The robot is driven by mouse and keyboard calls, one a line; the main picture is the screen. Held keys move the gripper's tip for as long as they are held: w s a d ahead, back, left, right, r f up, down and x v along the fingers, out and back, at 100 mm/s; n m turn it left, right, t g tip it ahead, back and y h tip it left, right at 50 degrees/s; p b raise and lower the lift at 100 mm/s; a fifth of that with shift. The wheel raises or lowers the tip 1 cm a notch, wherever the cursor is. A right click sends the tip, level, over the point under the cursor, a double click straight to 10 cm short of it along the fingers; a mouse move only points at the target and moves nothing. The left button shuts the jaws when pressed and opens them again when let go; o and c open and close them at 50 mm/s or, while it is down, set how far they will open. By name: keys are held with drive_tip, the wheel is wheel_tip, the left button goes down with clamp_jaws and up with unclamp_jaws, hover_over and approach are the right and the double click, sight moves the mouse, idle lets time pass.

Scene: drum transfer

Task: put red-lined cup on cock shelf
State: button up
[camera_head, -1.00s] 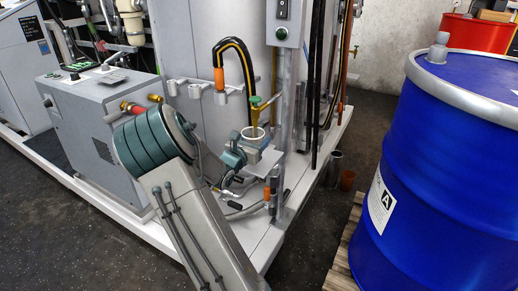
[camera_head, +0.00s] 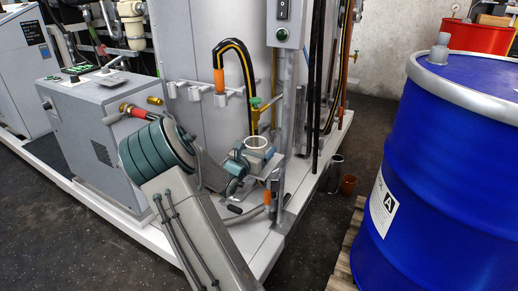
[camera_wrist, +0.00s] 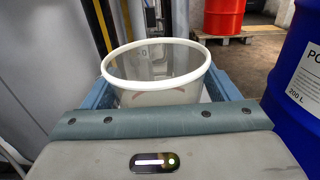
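The red-lined cup (camera_wrist: 160,72) is clear with a white rim and stands upright in the wrist view, with a faint reddish line low on it. My gripper (camera_head: 246,158) has its blue fingers on both sides of the cup and seems closed on it; the contact itself is hard to see. In the head view the cup (camera_head: 258,145) is just in front of the green-handled cock (camera_head: 256,103). The small grey cock shelf (camera_head: 274,163) is partly hidden behind the gripper and cup. I cannot tell whether the cup touches it.
A grey post with a switch box (camera_head: 289,25) stands right of the cup. A black and yellow hose (camera_head: 246,75) arches at the left. A large blue drum (camera_head: 450,170) fills the right.

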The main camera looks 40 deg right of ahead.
drive_tip(key=shift+r, duration=0.1)
drive_tip(key=shift+a+r, duration=0.1)
drive_tip(key=shift+a, duration=0.1)
drive_tip(key=p+v, duration=0.3)
drive_tip(key=v, duration=0.8)
drive_tip(key=s+a+m+g+y, duration=0.3)
drive_tip(key=s+m+g, duration=0.1)
drive_tip(key=s+m, duration=0.35)
drive_tip(key=s+a+m+g+y, duration=0.3)
drive_tip(key=s+m+g, duration=0.1)
drive_tip(key=s+m, duration=0.35)
drive_tip(key=s+a+r+m+t+y, duration=0.1)
drive_tip(key=s+a+m+y, duration=0.2)
drive_tip(key=a, duration=0.6)
drive_tip(key=s+a+r+m+t+y, duration=0.1)
drive_tip(key=s+a+r+m+y, duration=0.1)
drive_tip(key=s+a+m+y, duration=0.2)
drive_tip(key=s+a+y, duration=0.1)
drive_tip(key=a+y, duration=0.2)
drive_tip(key=a, duration=0.3)
drive_tip(key=shift+a+r+y, duration=0.15)
drive_tip(key=shift+y, duration=0.15)
